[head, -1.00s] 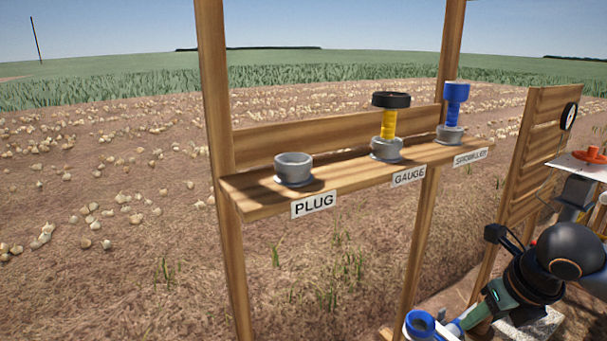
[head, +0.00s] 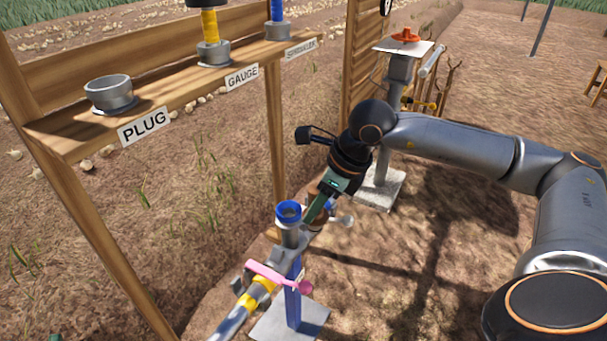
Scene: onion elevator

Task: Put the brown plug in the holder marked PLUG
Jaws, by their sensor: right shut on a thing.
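The holder marked PLUG (head: 109,94) is an empty grey cup at the left of a wooden shelf, above its PLUG label (head: 144,126). My right gripper (head: 315,213) points down and left, low in the middle of the view, right beside a pipe stand (head: 293,290) with a blue-rimmed top. It is shut on the brown plug (head: 317,196), which is mostly hidden by the fingers. I cannot tell whether the plug touches the pipe fitting. My left gripper is not in view.
The GAUGE holder (head: 214,53) and the SPRINKLER holder (head: 277,32) are both filled. A pink lever (head: 275,276) and a yellow-banded pipe (head: 254,294) lie at the stand. Another post with an orange handwheel (head: 405,36) stands behind my arm. Wooden uprights support the shelf.

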